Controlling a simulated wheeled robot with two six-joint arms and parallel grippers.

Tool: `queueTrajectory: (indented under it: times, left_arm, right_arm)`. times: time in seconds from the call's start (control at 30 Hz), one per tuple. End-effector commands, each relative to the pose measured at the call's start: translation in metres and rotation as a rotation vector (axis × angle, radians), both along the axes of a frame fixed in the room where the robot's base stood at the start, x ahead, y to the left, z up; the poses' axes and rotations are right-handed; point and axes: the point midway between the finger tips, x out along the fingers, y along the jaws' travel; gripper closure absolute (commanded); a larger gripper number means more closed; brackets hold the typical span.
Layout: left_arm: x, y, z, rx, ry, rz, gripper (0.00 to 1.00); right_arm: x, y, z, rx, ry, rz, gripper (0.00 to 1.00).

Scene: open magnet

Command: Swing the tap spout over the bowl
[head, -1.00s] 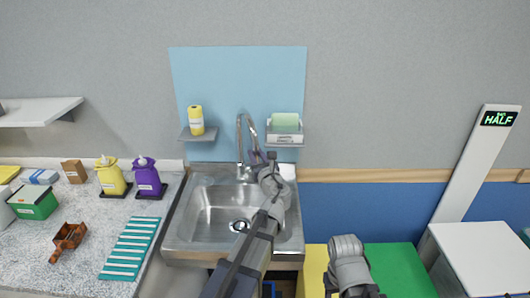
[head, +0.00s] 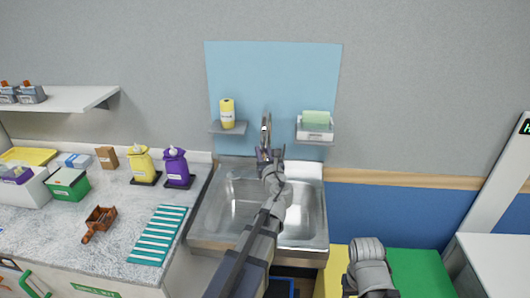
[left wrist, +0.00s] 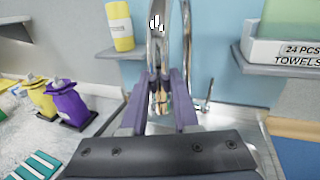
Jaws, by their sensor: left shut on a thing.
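The chrome tap spout (head: 266,124) stands at the back of the metal sink, in front of the blue panel. In the head view it looks nearly edge-on. The sink bowl (head: 308,208) lies below, partly hidden by my left arm. My left gripper (head: 268,156) is at the spout's lower end. In the left wrist view its purple fingers (left wrist: 160,98) are closed on the spout's hanging tube (left wrist: 156,48), with the tap's other upright tube (left wrist: 190,50) behind and to the right. My right gripper does not show; only a grey part of my right arm is visible.
A shelf with a yellow bottle (head: 227,113) is left of the tap, and a shelf with a towel box (head: 316,129) is right. Yellow (head: 140,165) and purple (head: 175,168) dispensers stand on the left counter. A striped teal mat (head: 157,236) lies there too.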

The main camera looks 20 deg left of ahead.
Motion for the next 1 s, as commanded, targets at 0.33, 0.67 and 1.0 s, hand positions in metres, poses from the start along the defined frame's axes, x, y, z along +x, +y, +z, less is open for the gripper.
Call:
queueTrajectory:
  times: [0.33, 0.67, 1.0]
  left_arm:
    - [0.0, 0.001, 0.0, 0.0, 0.0, 0.002, 0.59]
    - [-0.007, -0.004, 0.0, 0.0, 0.0, 0.0, 0.59]
    - [-0.051, -0.035, 0.0, 0.0, 0.0, -0.001, 0.59]
  right_arm:
    - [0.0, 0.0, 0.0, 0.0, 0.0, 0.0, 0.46]
    - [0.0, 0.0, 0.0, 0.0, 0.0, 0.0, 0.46]
    - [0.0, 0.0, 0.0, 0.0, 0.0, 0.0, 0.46]
